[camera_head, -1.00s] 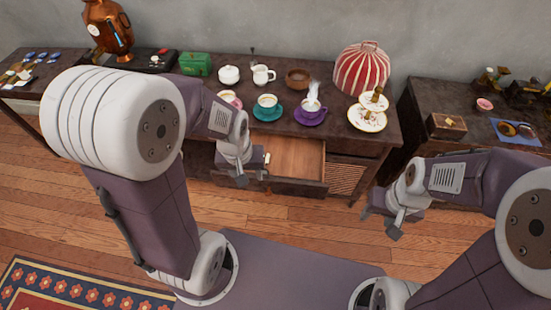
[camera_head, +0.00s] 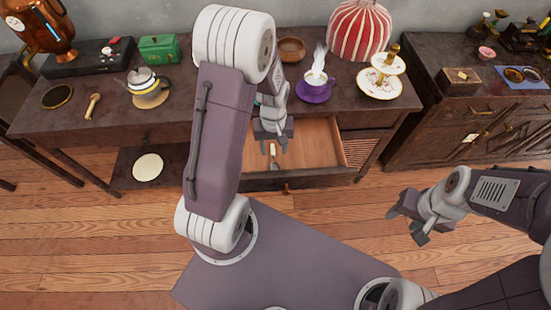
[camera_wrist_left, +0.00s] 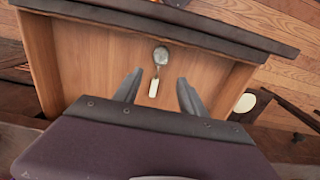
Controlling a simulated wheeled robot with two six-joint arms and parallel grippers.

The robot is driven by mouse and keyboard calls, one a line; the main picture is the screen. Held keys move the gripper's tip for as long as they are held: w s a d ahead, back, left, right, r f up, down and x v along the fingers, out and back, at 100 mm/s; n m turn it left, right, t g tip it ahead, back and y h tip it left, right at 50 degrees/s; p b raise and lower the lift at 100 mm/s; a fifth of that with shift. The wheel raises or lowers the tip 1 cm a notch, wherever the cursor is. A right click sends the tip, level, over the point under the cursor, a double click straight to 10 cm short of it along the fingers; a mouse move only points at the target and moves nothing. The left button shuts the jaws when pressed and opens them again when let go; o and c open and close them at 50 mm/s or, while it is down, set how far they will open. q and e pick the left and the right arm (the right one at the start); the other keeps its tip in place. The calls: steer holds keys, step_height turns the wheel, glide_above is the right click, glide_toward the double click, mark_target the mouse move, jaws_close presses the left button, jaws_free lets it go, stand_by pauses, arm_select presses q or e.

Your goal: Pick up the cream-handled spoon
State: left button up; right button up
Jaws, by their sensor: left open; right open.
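The cream-handled spoon (camera_wrist_left: 154,86) lies in the open wooden drawer (camera_wrist_left: 100,60), its grey metal bowl toward the drawer front and its pale handle pointing toward my left gripper (camera_wrist_left: 159,84). In the head view the spoon (camera_head: 272,150) shows small between the gripper's fingers. My left gripper (camera_head: 274,144) is open and empty above the drawer. In the wrist view its two dark fingers stand to either side of the spoon's handle, apart from it. My right gripper (camera_head: 408,224) is open and empty, in the air right of the drawer.
The dark table (camera_head: 120,118) above the drawer bears a teapot (camera_head: 143,80), a purple saucer (camera_head: 312,97) with a steaming cup, a tiered stand (camera_head: 380,85) and a striped red cover (camera_head: 360,30). A dark cabinet (camera_head: 430,110) stands to the right. The drawer around the spoon is bare.

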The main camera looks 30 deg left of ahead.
mark_target(274, 162)
arm_select(q)
steer(key=f, duration=0.2)
steer(key=f+b, duration=0.1)
steer(key=shift+a+f, duration=0.25)
steer(key=shift+w+d+f, duration=0.1)
steer(key=shift+f, duration=0.3)
steer(key=f, duration=0.1)
steer(key=f+b, duration=0.1)
steer(key=f, duration=0.1)
steer(key=f+b, duration=0.1)
steer(key=f, duration=0.1)
steer(key=shift+w, duration=0.3)
steer(key=shift+r, duration=0.1)
steer(key=shift+c, duration=1)
jaws_close()
